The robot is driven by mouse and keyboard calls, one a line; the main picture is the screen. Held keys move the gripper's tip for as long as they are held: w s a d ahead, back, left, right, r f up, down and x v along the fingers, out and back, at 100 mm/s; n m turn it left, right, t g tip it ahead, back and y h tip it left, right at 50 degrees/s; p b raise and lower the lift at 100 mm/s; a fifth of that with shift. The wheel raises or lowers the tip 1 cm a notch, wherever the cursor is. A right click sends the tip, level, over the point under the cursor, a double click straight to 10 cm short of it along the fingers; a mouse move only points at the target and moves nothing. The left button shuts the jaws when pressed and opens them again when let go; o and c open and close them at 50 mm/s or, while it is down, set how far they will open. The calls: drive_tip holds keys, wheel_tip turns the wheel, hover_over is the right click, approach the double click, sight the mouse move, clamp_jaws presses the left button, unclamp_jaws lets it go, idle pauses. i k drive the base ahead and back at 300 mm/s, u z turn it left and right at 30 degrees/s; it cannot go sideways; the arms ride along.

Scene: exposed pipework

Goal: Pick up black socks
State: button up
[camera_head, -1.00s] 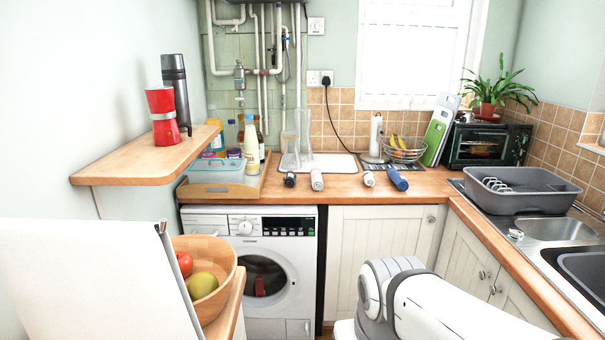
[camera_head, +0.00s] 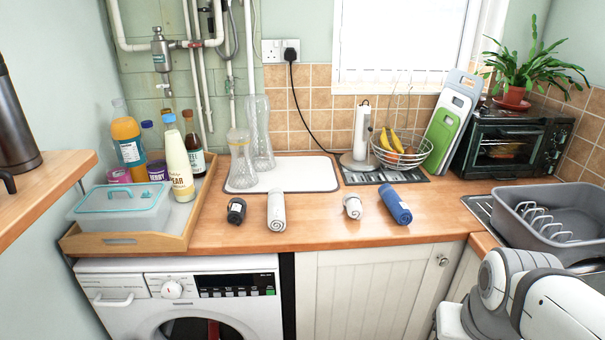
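The black socks (camera_head: 236,211) are a small dark roll with a pale label. They lie on the wooden counter near its front edge, above the right side of the washing machine. A light grey roll (camera_head: 276,210) lies just to their right. A small whitish roll (camera_head: 352,206) and a longer blue roll (camera_head: 395,204) lie further right. My white and grey arm shows at the lower right, well apart from the socks. My gripper is out of view.
A wooden tray (camera_head: 178,240) with bottles and a lidded box stands left of the socks. Glass vases (camera_head: 241,160) on a white mat (camera_head: 305,174) stand behind. A grey dish rack (camera_head: 550,220) is at right. The counter front between the rolls is clear.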

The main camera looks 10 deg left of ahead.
sight(237, 210)
drive_tip(key=u, duration=0.4)
drive_tip(key=i, duration=1.2)
drive_tip(key=u, duration=1)
